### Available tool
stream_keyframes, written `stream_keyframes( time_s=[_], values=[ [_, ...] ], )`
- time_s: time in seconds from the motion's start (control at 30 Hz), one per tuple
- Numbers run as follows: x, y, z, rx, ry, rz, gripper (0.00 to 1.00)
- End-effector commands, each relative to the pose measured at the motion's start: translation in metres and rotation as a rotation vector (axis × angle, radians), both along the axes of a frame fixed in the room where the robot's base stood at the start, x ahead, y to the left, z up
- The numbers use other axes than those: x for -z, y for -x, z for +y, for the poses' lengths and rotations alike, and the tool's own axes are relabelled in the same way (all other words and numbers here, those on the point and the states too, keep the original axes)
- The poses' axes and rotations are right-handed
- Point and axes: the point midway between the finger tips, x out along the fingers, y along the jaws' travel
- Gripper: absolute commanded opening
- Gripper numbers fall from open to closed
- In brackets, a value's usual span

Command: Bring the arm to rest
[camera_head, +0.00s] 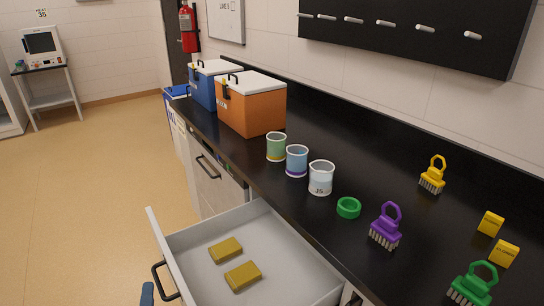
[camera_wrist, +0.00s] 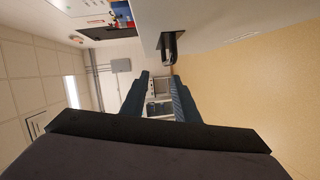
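My gripper (camera_wrist: 160,78) shows in the wrist view with its two dark blue fingers apart and nothing between them. In the head view only a small blue piece of my gripper (camera_head: 147,293) shows at the bottom edge, just left of the drawer handle. The drawer (camera_head: 182,240) is pulled open below the counter, with two yellow blocks (camera_head: 226,250) (camera_head: 243,276) lying in it. Its black handle (camera_head: 160,281) also shows in the wrist view (camera_wrist: 169,45), just beyond the fingertips and apart from them. The rest of my arm is out of the head view.
The black counter (camera_head: 345,150) holds an orange cooler (camera_head: 250,105), a blue cooler (camera_head: 205,90), several cups, a green ring (camera_head: 348,208), several brushes and two yellow boxes. Floor left of the drawer (camera_head: 80,200) is clear. A cart (camera_head: 48,90) stands far left.

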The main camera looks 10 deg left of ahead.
Motion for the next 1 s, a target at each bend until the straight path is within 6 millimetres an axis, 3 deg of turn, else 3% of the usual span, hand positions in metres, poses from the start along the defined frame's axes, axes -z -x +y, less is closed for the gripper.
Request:
stream_keyframes(
  time_s=[0.2, 0.27, 0.37, 0.5, 0.67, 0.83, 1.0],
  values=[
    [-0.08, -0.026, 0.025, -0.182, -0.045, 0.13, 0.28],
    [-0.096, -0.043, 0.017, -0.21, -0.058, 0.206, 0.28],
    [-0.101, -0.078, -0.018, -0.183, -0.097, 0.375, 0.28],
    [-0.093, -0.115, -0.09, -0.045, -0.175, 0.631, 0.28],
    [-0.084, -0.132, -0.189, 0.193, -0.283, 0.908, 0.28],
    [-0.079, -0.114, -0.302, 0.532, -0.41, 1.167, 0.28],
    [-0.08, -0.067, -0.4, 0.913, -0.537, 1.351, 0.28]
  ],
)
